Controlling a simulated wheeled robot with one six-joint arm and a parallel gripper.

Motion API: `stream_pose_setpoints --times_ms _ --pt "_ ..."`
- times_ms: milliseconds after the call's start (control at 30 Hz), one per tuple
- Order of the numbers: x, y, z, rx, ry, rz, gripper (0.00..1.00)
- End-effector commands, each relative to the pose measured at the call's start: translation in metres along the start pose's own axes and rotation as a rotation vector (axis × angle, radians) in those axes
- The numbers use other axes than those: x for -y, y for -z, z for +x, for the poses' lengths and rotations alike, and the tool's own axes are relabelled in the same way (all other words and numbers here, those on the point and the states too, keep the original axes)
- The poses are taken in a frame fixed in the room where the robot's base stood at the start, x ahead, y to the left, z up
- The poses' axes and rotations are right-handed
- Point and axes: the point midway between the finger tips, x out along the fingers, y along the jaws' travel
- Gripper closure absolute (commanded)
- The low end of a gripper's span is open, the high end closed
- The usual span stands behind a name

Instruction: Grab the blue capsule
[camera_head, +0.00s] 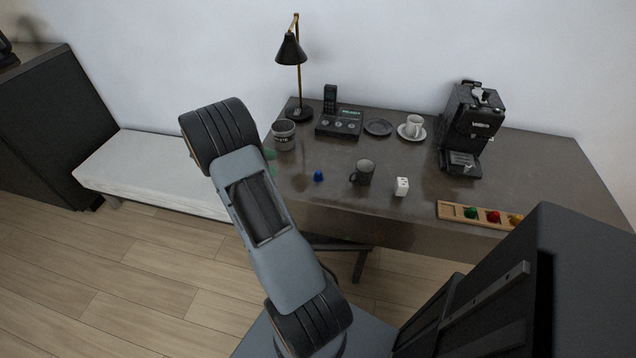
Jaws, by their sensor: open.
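The blue capsule (319,176) is a small, shiny blue piece on the dark table (330,206), near its front left part. It stands apart from the other items, to the left of a dark mug. My arm rises on the left side of the view, left of the capsule. My gripper is not visible; its relation to the capsule cannot be seen.
A wooden tray (452,210) holds coloured capsules at the front right. Behind are a grey pot (284,134), lamp (291,50), cup (414,124) and coffee machine (470,126).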

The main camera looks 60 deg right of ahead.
Motion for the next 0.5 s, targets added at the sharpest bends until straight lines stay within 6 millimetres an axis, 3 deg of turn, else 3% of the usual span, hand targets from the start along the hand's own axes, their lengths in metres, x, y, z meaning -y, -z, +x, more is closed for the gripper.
stream_pose_setpoints --times_ms 133,500 --pt "-0.009 0.009 0.021 0.055 0.011 -0.034 0.41" --pt "-0.009 0.005 0.084 0.066 0.013 -0.041 0.41"
